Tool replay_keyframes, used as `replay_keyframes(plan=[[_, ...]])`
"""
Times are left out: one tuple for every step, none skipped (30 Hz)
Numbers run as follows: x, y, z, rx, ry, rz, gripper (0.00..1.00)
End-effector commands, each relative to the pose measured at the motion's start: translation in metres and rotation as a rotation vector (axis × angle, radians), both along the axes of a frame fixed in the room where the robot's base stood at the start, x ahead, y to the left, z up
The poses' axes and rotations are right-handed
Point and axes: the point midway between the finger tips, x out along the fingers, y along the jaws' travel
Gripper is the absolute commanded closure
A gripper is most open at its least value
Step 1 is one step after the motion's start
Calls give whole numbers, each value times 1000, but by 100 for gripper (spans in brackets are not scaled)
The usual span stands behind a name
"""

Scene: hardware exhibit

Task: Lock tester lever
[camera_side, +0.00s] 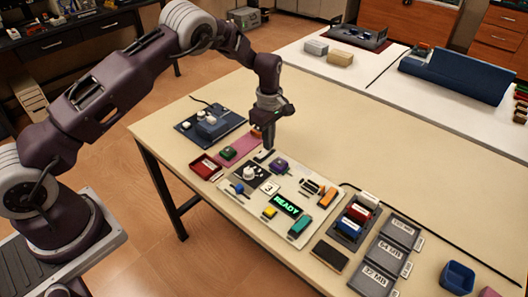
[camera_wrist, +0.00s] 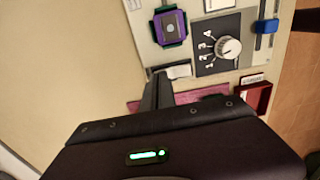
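The tester board (camera_side: 255,207) is a pale panel on the table with a green READY display (camera_side: 286,205). A purple chip (camera_side: 280,165) sits in its dark-framed socket; it also shows in the wrist view (camera_wrist: 170,27). A pale and dark lever-like bar (camera_wrist: 178,71) lies beside the socket, at the board's edge. My gripper (camera_side: 269,146) points down just beside this bar. In the wrist view, its dark fingers (camera_wrist: 158,80) are close together, with nothing visible between them. Contact with the bar cannot be told.
A white dial (camera_side: 250,172) marked with numbers and a blue slider (camera_side: 238,188) are near the bar. A pink mat (camera_side: 238,149) and red tray (camera_side: 206,166) lie at the left. Memory bins (camera_side: 384,264) stand to the right.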

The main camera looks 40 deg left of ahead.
Motion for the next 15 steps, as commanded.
replay_keyframes(plan=[[0, 0, -1, 0, 2, 0, 100], [0, 0, -2, 0, 2, 0, 100], [0, 0, -3, 0, 2, 0, 100], [0, 0, -4, 0, 2, 0, 100], [0, 0, -4, 0, 1, 0, 100], [0, 0, -3, 0, 1, 0, 100], [0, 0, -3, 0, 1, 0, 100], [0, 0, -3, 0, 1, 0, 100], [0, 0, -3, 0, 1, 0, 100], [0, 0, -1, 0, 0, 0, 100], [0, 0, 1, 0, -1, 0, 100], [1, 0, 6, 0, -3, 0, 100], [1, 0, 9, 0, -3, 0, 100], [1, 0, 13, 0, -2, -1, 100], [0, 0, 18, 0, -2, 0, 100]])
